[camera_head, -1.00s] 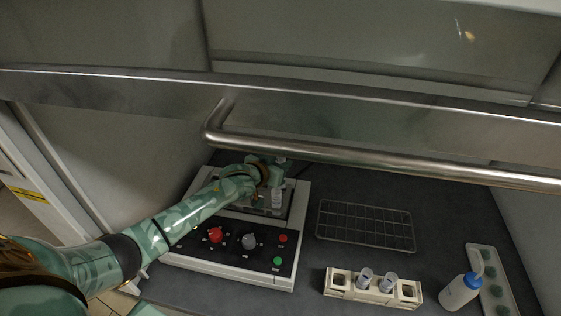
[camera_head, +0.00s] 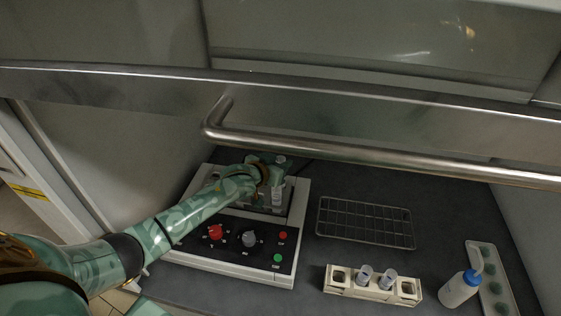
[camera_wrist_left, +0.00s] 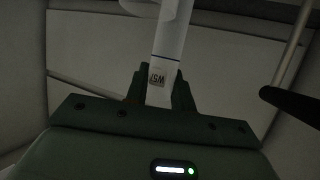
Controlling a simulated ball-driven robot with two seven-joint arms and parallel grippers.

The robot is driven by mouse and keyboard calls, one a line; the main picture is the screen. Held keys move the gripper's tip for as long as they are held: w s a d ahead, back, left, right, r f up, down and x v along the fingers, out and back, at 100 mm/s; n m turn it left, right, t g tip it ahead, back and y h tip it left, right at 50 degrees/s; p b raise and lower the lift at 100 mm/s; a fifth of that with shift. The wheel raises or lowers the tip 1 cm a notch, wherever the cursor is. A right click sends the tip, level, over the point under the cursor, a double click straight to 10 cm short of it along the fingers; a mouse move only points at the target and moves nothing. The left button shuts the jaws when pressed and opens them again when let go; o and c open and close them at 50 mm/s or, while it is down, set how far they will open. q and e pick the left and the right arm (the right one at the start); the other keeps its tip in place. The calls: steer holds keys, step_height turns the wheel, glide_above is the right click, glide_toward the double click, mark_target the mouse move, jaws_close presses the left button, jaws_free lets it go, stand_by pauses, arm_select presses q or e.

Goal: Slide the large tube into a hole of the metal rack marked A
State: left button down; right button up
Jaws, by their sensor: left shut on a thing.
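My left gripper (camera_head: 279,179) is over the back of the white bench device, shut on a pale tube (camera_wrist_left: 168,40). In the left wrist view, the tube stands between the fingers of the left gripper (camera_wrist_left: 160,88), with a small dark printed label low on it. In the head view the tube (camera_head: 277,194) is small and partly hidden by the hand. A wire-grid metal rack (camera_head: 365,239) lies on the dark worktop to the right of the device, apart from the gripper. I cannot make out a letter A on it. My right gripper is not in view.
The device (camera_head: 230,272) has red, grey and green controls. A pale block rack (camera_head: 372,293) holds two tubes at the front. A blue-capped bottle (camera_head: 457,292) and a tray (camera_head: 487,262) stand at the right. A thick metal bar (camera_head: 380,158) crosses above the worktop.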

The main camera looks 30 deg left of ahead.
arm_select(q)
steer(key=shift+f+b, duration=0.85)
steer(key=shift+f, duration=0.8)
steer(key=shift+f, duration=0.2)
